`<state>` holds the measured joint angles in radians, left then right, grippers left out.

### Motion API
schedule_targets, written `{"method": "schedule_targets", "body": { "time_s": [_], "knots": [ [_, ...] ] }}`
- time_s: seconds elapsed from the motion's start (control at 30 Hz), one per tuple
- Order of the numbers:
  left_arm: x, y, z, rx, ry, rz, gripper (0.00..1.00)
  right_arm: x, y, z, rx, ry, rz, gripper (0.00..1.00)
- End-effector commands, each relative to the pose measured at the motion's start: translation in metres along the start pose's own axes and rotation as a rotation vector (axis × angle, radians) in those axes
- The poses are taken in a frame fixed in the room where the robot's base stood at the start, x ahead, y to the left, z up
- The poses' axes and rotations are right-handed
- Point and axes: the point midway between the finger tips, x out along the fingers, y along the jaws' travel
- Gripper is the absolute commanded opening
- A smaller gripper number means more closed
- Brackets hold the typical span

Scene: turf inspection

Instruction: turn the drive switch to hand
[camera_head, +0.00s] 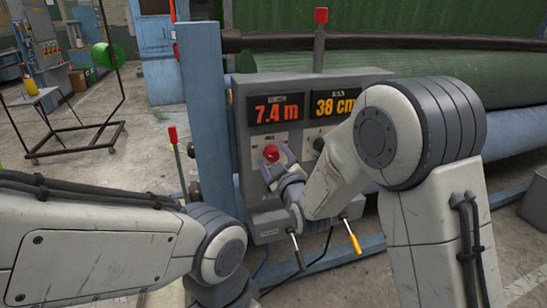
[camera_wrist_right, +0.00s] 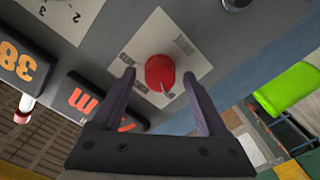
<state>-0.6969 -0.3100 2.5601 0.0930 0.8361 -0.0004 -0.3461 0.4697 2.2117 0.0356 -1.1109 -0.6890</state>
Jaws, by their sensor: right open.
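A round red knob (camera_head: 271,153) with a thin pale pointer sits on a white marked plate on the grey control panel (camera_head: 245,95). It also shows in the right wrist view (camera_wrist_right: 158,70); the plate's lettering is too small to read. I take this knob to be the drive switch. My right gripper (camera_head: 277,163) is open in front of the panel. In the right wrist view its two fingers (camera_wrist_right: 160,76) stand on either side of the knob, with gaps to it; whether the tips reach the plate I cannot tell. My left gripper is out of view.
A dark knob (camera_head: 319,144) sits right of the red one. Red-handled levers stand above (camera_head: 320,16) and left (camera_head: 174,135); a yellow-handled lever (camera_head: 353,239) hangs below. A blue post (camera_head: 206,110) flanks the panel.

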Motion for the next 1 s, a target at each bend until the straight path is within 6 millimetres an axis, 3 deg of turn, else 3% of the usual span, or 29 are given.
{"method": "schedule_targets", "body": {
  "time_s": [0.07,0.2,0.27,0.67,1.0],
  "knots": [
    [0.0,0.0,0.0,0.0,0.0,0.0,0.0,0.0,0.0,0.0,0.0,0.0,0.0,0.72],
    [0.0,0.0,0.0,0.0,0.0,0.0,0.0,0.0,0.0,0.0,0.0,0.0,0.0,0.19],
    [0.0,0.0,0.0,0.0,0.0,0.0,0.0,0.0,0.0,0.0,0.0,0.0,0.0,0.0],
    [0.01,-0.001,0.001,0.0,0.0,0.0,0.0,-0.001,-0.001,0.001,0.068,0.001,0.001,0.0],
    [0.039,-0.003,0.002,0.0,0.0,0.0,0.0,-0.001,-0.001,0.003,0.326,0.004,0.002,0.0]
  ]
}}
